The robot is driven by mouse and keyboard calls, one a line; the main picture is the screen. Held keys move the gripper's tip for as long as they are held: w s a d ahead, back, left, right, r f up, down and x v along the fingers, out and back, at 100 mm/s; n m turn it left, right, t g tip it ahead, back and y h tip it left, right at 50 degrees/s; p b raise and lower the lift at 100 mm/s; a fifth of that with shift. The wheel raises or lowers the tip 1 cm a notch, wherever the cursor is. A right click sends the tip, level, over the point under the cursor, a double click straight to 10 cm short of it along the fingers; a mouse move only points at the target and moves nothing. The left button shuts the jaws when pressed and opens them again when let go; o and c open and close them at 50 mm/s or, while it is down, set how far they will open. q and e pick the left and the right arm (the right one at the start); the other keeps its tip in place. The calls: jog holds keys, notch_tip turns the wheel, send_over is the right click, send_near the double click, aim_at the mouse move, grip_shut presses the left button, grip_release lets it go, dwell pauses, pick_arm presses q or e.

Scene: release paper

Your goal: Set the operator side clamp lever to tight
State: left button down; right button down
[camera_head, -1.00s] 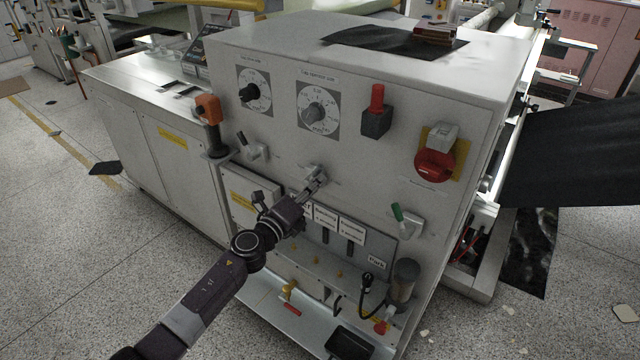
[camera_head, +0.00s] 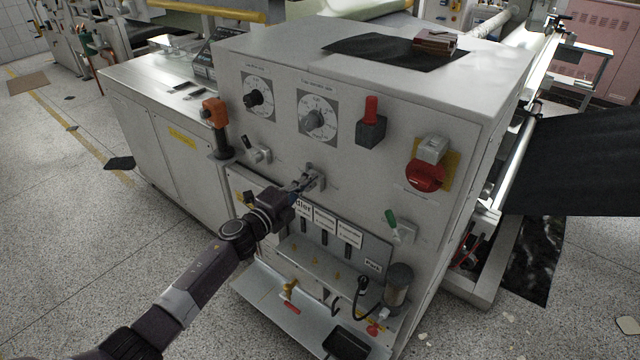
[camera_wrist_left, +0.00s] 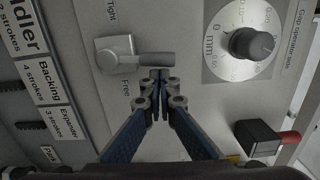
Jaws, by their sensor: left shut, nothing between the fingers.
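The operator side clamp lever (camera_head: 316,173) is a small grey lever on the machine's front panel, below the right-hand dial. In the left wrist view its grey handle (camera_wrist_left: 153,58) sticks out from its block (camera_wrist_left: 116,54) towards the dial. The handle points between the printed words Tight and Free. My left gripper (camera_head: 305,183) is shut and empty at the lever. In the left wrist view its fingertips (camera_wrist_left: 160,76) are right beside the handle, on the Free side; I cannot tell whether they touch it. My right gripper is not in view.
The gap operator side dial (camera_head: 315,120) is above the lever. A similar lever (camera_head: 260,154) is to the left, and a green-handled one (camera_head: 397,227) is at lower right. A red-topped switch (camera_head: 371,125) and a red rotary switch (camera_head: 426,176) stick out. A ledge (camera_head: 265,296) juts out below.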

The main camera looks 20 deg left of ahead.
pick_arm(q)
jog(key=shift+w+a+r+n+p, duration=0.1)
jog(key=shift+w+a+n+p, duration=0.15)
jog(key=shift+a+n+p, duration=0.65)
jog(key=shift+w+a+r+n+p, duration=0.15)
jog(key=shift+a+n, duration=0.3)
jog(key=shift+n, duration=0.9)
jog(key=shift+w+a+f+n+p, duration=0.1)
jog(key=shift+w+a+n+p, duration=0.3)
jog(key=shift+a+n, duration=0.55)
jog(key=shift+s+d, duration=0.1)
jog(key=shift+d, duration=0.1)
